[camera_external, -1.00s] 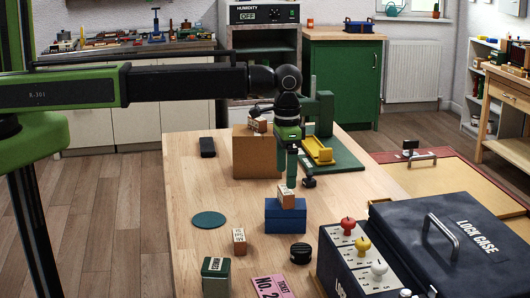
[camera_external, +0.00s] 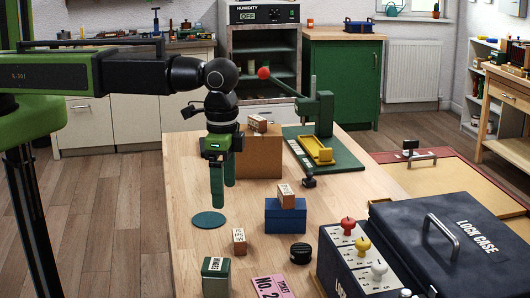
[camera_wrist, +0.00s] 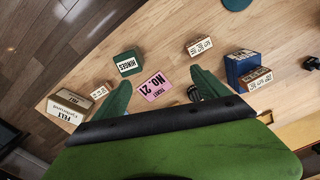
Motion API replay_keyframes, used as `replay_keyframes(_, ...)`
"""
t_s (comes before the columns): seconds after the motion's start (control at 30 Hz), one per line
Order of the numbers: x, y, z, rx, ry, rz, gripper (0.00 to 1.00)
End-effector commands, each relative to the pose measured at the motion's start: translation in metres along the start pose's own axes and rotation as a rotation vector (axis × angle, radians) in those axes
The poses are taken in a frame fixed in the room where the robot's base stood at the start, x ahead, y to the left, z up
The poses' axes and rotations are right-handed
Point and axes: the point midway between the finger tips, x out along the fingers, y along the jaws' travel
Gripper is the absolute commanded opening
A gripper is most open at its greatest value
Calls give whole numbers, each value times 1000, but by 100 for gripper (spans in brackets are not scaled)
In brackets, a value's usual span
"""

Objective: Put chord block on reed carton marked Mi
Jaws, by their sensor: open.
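Several small wooden blocks with printed labels are in view; I cannot read which is the chord block or find a Mi mark. One block (camera_external: 286,196) lies on a blue box (camera_external: 284,216); both show in the wrist view, the block (camera_wrist: 257,78) on the blue box (camera_wrist: 237,65). Another block (camera_external: 239,242) lies on the bare table and shows in the wrist view (camera_wrist: 199,46). A third block (camera_external: 257,124) sits on a brown carton (camera_external: 260,157). My gripper (camera_external: 222,190) is open and empty, fingers down, above the table near the green disc, apart from every block.
A green disc (camera_external: 208,221), green Hinges box (camera_external: 216,272), pink ticket (camera_external: 272,287) and black round piece (camera_external: 300,252) lie around. A green press (camera_external: 321,120) stands behind; the Lock Case (camera_external: 450,240) is at right. A Felt carton (camera_wrist: 70,105) shows in the wrist view.

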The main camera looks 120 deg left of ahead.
Motion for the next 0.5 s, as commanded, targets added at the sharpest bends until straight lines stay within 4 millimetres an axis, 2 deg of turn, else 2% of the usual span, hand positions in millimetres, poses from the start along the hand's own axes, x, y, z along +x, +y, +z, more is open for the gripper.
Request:
replay_keyframes(0.03, 0, 45, 50, 93, 0, -1, 85)
replay_keyframes(0.1, 0, 91, 96, 203, 0, 0, 85)
replay_keyframes(0.2, 0, 134, 146, 323, 0, 0, 85)
replay_keyframes(0.3, 0, 154, 172, 387, 0, 0, 85)
replay_keyframes(0.4, 0, 160, 179, 408, 0, 0, 85)
replay_keyframes(0.5, 0, 161, 177, 407, 0, 0, 85)
